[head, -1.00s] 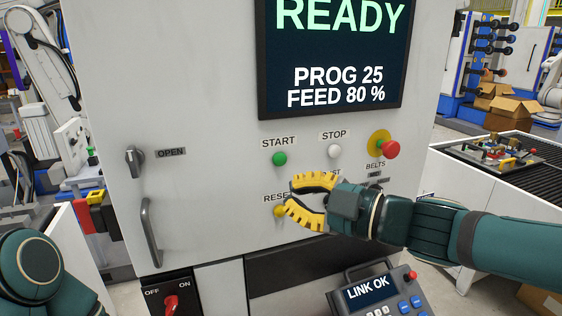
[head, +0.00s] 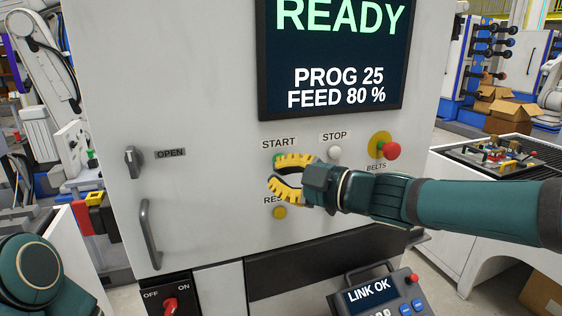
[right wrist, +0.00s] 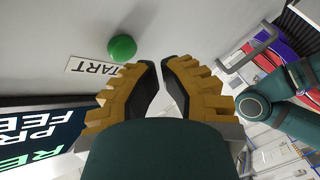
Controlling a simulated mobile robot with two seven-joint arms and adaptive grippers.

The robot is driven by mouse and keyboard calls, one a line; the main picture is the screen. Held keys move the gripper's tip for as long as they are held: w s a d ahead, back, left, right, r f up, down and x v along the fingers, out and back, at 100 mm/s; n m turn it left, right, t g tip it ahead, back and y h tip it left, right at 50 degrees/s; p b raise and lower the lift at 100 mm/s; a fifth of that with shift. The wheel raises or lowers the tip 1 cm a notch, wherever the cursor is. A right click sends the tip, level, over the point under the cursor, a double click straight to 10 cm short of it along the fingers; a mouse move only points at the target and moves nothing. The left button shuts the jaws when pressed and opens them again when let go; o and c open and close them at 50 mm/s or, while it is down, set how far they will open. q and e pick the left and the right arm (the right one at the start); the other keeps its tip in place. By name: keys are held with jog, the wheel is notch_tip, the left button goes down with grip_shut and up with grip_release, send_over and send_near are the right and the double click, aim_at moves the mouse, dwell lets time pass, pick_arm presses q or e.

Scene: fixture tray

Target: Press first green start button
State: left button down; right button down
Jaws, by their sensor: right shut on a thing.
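The green start button (head: 277,157) sits under the START label (head: 279,142) on the pale machine panel, partly hidden by my right gripper (head: 270,176). In the right wrist view the button (right wrist: 122,48) shows whole, up and left of the fingertips (right wrist: 160,62); the fingers are not visibly around it. The yellow fingers are drawn together with a narrow gap at the tips. I can make out nothing between them. In the head view they lie just below the button; contact with the panel cannot be told. My left gripper is out of view.
The white stop button (head: 334,152) and red emergency button (head: 391,150) are to the right. The yellow reset button (head: 279,212) is below my gripper. A door handle (head: 149,233) stands out at left. The screen (head: 330,60) reads READY. A pendant (head: 378,296) is below.

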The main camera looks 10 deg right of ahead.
jog(key=shift+w, duration=0.1)
dwell(1.1)
jog(key=shift+w+a, duration=0.1)
jog(key=shift+w, duration=0.25)
jog(key=shift+w+p, duration=0.3)
jog(key=shift+w, duration=0.1)
dwell(0.7)
jog(key=shift+s, duration=0.85)
jog(key=s, duration=0.2)
jog(key=s+d, duration=0.1)
jog(key=s, duration=0.2)
jog(key=shift+d+p, duration=0.1)
jog(key=shift+p, duration=0.2)
dwell(0.6)
